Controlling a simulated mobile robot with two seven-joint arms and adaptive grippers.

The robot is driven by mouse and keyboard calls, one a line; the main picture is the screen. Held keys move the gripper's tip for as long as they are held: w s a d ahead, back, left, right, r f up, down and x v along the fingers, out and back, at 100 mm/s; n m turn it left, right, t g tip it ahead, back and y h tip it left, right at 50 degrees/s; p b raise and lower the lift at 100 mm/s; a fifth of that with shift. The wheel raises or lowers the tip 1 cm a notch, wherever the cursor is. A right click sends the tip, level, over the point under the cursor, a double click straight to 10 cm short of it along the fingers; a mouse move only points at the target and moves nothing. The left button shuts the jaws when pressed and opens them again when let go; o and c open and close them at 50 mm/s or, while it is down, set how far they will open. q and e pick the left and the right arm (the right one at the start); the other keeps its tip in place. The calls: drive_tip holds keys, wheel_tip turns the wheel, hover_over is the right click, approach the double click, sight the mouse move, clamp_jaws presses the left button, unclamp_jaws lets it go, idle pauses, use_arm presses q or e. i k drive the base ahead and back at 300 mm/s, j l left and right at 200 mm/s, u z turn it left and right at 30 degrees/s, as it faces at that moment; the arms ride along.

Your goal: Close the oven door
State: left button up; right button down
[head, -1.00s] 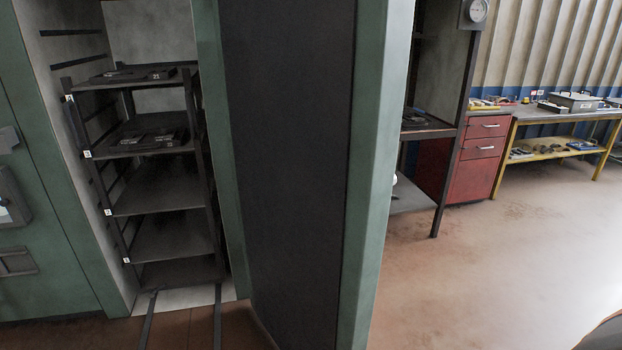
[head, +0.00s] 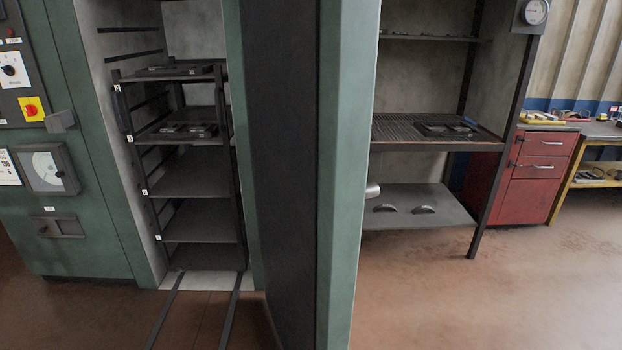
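The oven door (head: 345,190) stands open in the middle of the head view, seen nearly edge-on, with a green edge and a dark inner face. To its left is the green oven body (head: 95,215) with its open chamber (head: 195,35). A dark shelf rack (head: 195,185) stands inside the chamber and holds dark flat parts on its upper shelves. A small light, rounded end (head: 373,190) shows at the door's right edge; I cannot tell if it is the door's handle. Neither of my grippers is in view.
Two floor rails (head: 228,312) run out from the chamber. A control panel (head: 25,85) with switches and a gauge is at the left. Behind the door at right stand a metal shelf unit (head: 420,205), a red cabinet (head: 515,185) and a yellow-legged bench (head: 580,160). The floor (head: 480,305) at right is clear.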

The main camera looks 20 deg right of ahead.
sight(309, 67)
drive_tip(key=l+u, duration=0.25)
drive_tip(key=l, duration=0.75)
drive_tip(key=i+l+u, duration=0.1)
drive_tip(key=l, duration=0.55)
drive_tip(key=i+l, duration=0.1)
drive_tip(key=l, duration=0.5)
drive_tip(key=u, duration=0.05)
